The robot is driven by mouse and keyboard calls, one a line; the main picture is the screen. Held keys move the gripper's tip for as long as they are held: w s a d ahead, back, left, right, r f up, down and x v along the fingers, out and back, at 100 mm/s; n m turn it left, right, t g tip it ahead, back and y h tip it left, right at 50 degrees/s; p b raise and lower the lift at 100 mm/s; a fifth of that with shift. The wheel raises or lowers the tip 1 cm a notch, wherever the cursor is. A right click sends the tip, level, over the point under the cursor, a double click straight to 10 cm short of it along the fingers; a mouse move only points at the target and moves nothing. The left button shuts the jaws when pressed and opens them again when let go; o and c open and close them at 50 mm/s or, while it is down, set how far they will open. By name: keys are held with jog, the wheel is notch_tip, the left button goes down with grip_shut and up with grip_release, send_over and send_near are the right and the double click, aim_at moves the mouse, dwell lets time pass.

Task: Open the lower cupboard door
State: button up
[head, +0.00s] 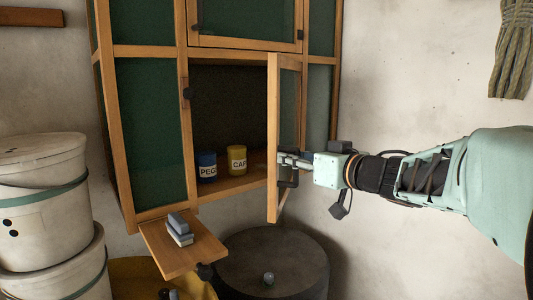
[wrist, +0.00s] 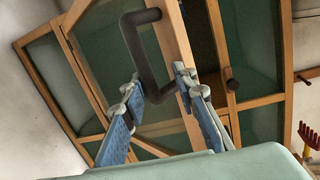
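The lower cupboard door (head: 273,120) has a wooden frame and stands swung out from the cupboard, with the opening behind it exposed. Its black handle (head: 294,182) is on the right face in the head view, and shows as a bent black bar in the wrist view (wrist: 134,38). My gripper (head: 287,160) is at the door beside the handle. In the wrist view its two blue-grey fingers (wrist: 160,90) are apart, with the lower end of the handle between or just beyond them. Whether either finger touches the handle or door frame is unclear.
Inside the cupboard are a blue can (head: 207,168) and a yellow can (head: 237,159). A small wooden shelf (head: 170,252) holding grey blocks juts out below. A dark round drum (head: 285,262) stands underneath; white buckets (head: 40,185) are at left. The upper door (head: 245,43) is shut.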

jog(key=s+d+p, duration=0.3)
jog(key=s+d, duration=0.2)
jog(key=d, duration=0.2)
jog(key=shift+s+r, duration=0.2)
jog(key=shift+s, duration=0.15)
dwell(0.4)
jog(key=shift+d, duration=0.1)
jog(key=shift+c, duration=0.7)
